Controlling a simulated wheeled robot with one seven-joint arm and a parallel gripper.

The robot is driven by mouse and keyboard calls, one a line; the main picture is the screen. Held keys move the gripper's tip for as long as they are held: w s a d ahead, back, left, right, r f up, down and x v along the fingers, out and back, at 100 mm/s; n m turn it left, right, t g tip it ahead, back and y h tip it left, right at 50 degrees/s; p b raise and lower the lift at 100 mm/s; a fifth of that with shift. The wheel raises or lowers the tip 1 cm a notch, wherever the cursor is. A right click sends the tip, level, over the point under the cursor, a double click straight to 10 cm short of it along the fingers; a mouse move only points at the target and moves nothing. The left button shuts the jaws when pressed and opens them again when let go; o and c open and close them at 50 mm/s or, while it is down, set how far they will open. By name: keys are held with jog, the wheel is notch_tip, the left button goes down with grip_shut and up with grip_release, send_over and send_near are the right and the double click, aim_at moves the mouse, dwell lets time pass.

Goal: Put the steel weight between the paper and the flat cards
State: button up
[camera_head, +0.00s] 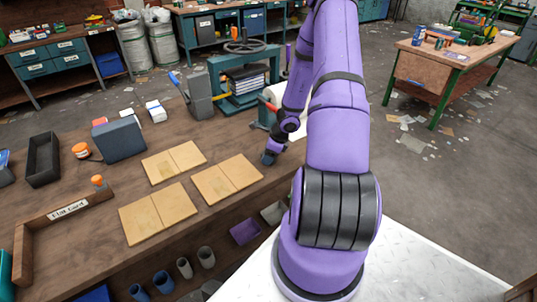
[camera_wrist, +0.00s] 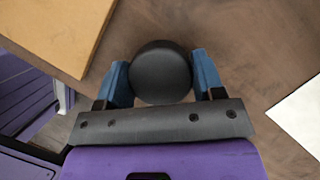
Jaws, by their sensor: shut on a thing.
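My gripper (camera_wrist: 159,62) is shut on a dark, round, smooth disc, the steel weight (camera_wrist: 160,75), with one blue fingertip on each side. I cannot tell whether the weight touches the table. In the head view my gripper (camera_head: 269,157) is low over the bench near its front edge, right of the tan flat cards (camera_head: 226,179); the weight is not clear there. A flat card (camera_wrist: 50,28) fills the upper left of the wrist view. White paper (camera_wrist: 302,115) shows at its right edge, and the paper (camera_head: 298,132) is partly behind my arm in the head view.
More flat cards lie left (camera_head: 174,161) (camera_head: 157,213). A wooden tray labelled Flat Card (camera_head: 68,208) is at the front left. A grey box (camera_head: 119,140), a black tray (camera_head: 43,160) and a teal press (camera_head: 240,95) stand behind. Bare wood lies around the weight.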

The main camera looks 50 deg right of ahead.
jog(key=shift+f, duration=0.1)
jog(key=o, duration=1.3)
jog(key=shift+o, duration=0.2)
